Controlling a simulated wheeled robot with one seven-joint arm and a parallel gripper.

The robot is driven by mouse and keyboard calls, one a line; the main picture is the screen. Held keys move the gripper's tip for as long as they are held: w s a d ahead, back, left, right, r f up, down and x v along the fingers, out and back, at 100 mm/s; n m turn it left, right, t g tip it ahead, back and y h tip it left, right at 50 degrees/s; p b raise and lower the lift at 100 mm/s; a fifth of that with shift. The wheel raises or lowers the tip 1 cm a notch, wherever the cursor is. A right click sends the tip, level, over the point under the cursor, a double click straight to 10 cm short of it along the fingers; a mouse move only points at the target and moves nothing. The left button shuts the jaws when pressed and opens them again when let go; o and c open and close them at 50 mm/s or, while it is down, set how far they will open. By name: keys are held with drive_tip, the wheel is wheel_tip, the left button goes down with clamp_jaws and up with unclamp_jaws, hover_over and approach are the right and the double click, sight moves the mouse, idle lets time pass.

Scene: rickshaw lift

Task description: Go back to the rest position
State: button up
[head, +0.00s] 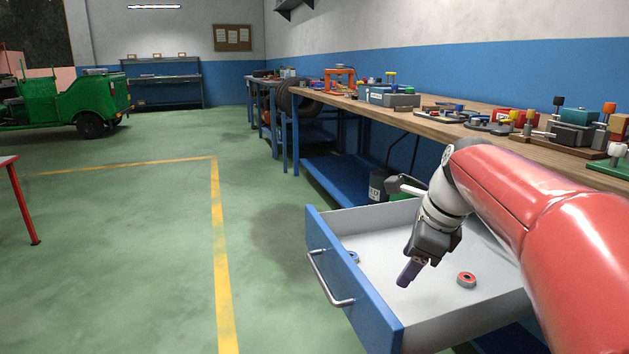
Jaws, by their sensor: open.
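My gripper (410,270) is at the end of my red arm, which reaches in from the right. It points down over the open drawer (370,225), and its dark jaws hang above the drawer's pale floor. The jaws are open and I see nothing held between them. A small red and grey ring (467,280) lies on the drawer floor to the right of the jaws. A small blue ring (353,257) lies inside near the drawer's front panel, partly hidden. My arm hides part of the drawer's right side.
The drawer's blue front (350,285) with its metal handle (328,280) juts into the aisle. The wooden workbench (440,122) behind holds many tools and parts. A green rickshaw (62,103) stands far left, and a red-legged table (22,200) at the left edge. The green floor between is clear.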

drive_tip(key=s+f+n+t+h+p, duration=0.1)
drive_tip(key=s+f+n+p, duration=0.1)
drive_tip(key=s+n, duration=0.8)
drive_tip(key=s+a+f+n+t+h+p, duration=0.1)
drive_tip(key=s+n+p, duration=0.3)
drive_tip(key=s+n, duration=0.6)
drive_tip(key=shift+s+a+f+n+h, duration=0.15)
drive_tip(key=shift+s+f+n+h, duration=0.25)
drive_tip(key=shift+n, duration=0.6)
drive_tip(key=shift+w, duration=0.15)
drive_tip(key=shift+c, duration=0.2)
